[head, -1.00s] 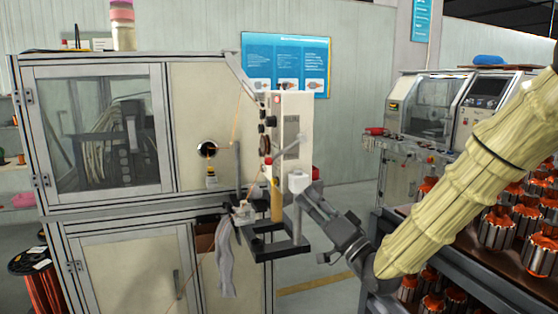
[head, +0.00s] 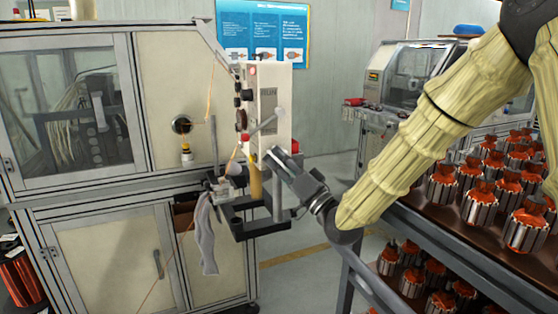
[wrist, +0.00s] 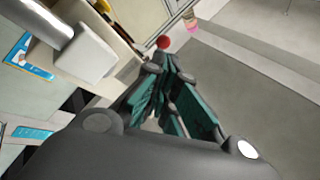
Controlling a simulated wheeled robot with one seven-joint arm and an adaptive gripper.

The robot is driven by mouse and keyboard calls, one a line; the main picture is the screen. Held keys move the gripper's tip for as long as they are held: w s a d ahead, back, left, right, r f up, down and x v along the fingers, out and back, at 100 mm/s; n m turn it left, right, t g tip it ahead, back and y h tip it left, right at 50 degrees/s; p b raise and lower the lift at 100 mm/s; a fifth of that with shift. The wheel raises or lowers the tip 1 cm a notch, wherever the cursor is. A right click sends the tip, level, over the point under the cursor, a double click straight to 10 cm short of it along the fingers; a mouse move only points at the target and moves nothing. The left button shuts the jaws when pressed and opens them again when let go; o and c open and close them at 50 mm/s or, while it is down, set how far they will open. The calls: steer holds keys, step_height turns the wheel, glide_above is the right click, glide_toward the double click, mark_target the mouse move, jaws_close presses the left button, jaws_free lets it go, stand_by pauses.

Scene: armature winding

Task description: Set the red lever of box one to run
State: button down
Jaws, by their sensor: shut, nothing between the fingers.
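The white control box (head: 270,95) has buttons on its left face and blurred lettering on its front. A red knob (head: 295,146) shows at its lower right edge; a red ball (wrist: 163,42) also shows in the wrist view, just beyond my fingertips. I take both to be the end of the red lever. My gripper (head: 279,158) is shut and empty, at the lower front of the box and close to the red knob. Its dark green finger pads (wrist: 158,66) show in the wrist view. I cannot tell whether they touch the ball. The lever's shaft is mostly hidden.
A grey lever (head: 262,125) sticks out from the box front above my gripper. A dark bracket (head: 258,230) with a yellow post (head: 255,182) lies below. A winding cabinet (head: 110,240) stands left. A rack of armatures (head: 440,250) stands right, under my arm.

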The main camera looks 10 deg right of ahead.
mark_target(250, 134)
steer(key=p+x, duration=0.1)
steer(key=x, duration=0.5)
steer(key=shift+a+r+p, duration=0.1)
steer(key=shift+p, duration=0.25)
steer(key=shift+w+a, duration=0.1)
steer(key=shift+w, duration=0.2)
steer(key=shift+s+a, duration=0.1)
steer(key=shift+m+t, duration=0.3)
steer(key=shift+m, duration=0.1)
steer(key=shift+a+r+m+h+b, duration=0.1)
steer(key=shift+r+m+h+b, duration=0.1)
steer(key=shift+m+h+b, duration=0.15)
